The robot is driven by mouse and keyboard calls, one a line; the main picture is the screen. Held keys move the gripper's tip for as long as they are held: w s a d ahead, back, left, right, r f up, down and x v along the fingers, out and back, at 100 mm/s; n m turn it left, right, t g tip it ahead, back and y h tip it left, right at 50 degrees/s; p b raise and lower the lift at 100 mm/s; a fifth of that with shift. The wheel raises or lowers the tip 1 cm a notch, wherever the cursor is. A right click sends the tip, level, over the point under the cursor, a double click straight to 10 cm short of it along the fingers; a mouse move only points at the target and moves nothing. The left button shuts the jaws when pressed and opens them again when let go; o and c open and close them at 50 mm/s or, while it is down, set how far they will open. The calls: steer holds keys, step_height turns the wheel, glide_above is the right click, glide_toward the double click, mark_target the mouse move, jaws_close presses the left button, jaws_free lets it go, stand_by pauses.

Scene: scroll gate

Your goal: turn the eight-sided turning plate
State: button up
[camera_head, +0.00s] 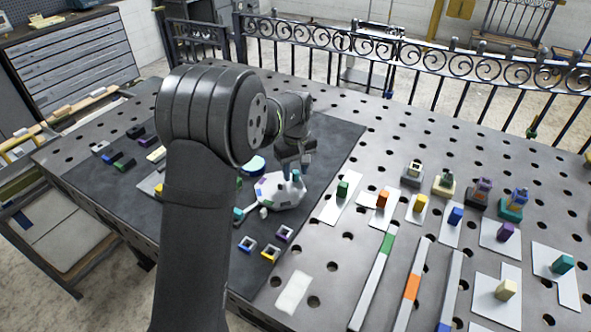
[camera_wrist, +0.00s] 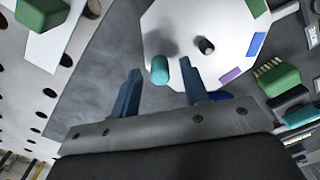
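The white eight-sided turning plate (camera_head: 278,194) lies on the dark mat, with coloured patches along its rim. In the wrist view the plate (camera_wrist: 185,25) fills the upper middle. A teal upright peg (camera_wrist: 160,70) stands near its edge, and a dark round knob (camera_wrist: 206,45) sits further in. My gripper (camera_wrist: 162,84) is open, its two blue fingers apart. The peg appears between the fingertips in the wrist view; I cannot tell whether either finger touches it. In the head view my gripper (camera_head: 291,166) is over the plate's far side, partly hiding it.
Small square frames (camera_head: 270,254) lie on the dark mat (camera_head: 335,150) near the plate. Coloured blocks on white cards, such as a green block (camera_head: 343,189), stand to the right. Long striped bars (camera_head: 411,287) lie in front. My arm hides part of the mat's left side.

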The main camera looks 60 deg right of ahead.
step_height(320, 180, up, 18)
steer(key=shift+f, duration=0.25)
steer(key=shift+f, duration=0.15)
stand_by(0.7)
step_height(320, 180, down, 17)
steer(key=shift+f, duration=0.1)
stand_by(0.5)
